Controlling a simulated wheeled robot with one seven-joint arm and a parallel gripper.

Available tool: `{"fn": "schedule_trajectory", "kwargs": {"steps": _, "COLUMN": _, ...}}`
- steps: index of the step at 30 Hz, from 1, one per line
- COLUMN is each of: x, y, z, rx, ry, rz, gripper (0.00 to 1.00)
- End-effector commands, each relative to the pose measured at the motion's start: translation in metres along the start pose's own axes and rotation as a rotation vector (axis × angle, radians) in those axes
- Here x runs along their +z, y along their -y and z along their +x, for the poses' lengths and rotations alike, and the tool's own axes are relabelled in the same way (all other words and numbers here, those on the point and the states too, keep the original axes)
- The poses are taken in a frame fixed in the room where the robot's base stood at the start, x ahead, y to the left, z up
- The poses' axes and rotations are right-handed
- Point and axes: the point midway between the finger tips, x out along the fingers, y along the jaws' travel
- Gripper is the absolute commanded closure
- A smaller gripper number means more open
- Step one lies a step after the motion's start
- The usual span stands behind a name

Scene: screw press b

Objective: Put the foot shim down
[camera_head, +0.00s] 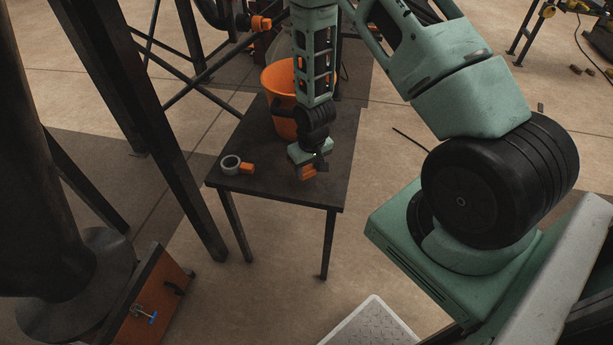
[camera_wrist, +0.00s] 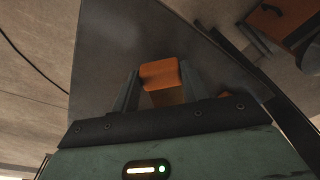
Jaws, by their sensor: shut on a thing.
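My gripper (camera_head: 309,165) is shut on an orange block, which I take as the foot shim (camera_head: 306,173). The shim also shows between the two fingers in the wrist view (camera_wrist: 159,74), with part of it sticking out past the fingertips. The gripper points down over the front right part of a small dark table (camera_head: 275,188). I cannot tell whether the shim touches the tabletop. The fingers are small and partly hidden by the wrist in the head view.
An orange bucket (camera_head: 281,88) stands at the back of the table, close behind my wrist. A tape roll (camera_head: 230,163) and a small orange piece (camera_head: 247,168) lie at the left front. Bare tabletop lies between them and my gripper. Dark posts (camera_head: 160,120) rise left of the table.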

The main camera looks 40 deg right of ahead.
Motion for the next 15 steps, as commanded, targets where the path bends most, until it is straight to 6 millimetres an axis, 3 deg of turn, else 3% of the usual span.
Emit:
{"fn": "schedule_trajectory", "kwargs": {"steps": 9, "x": 0.005, "y": 0.000, "z": 0.038, "rx": 0.000, "ry": 0.001, "rz": -0.001, "gripper": 0.82}}
{"fn": "schedule_trajectory", "kwargs": {"steps": 15, "x": 0.005, "y": 0.000, "z": 0.042, "rx": 0.000, "ry": -0.002, "rz": 0.000, "gripper": 0.82}}
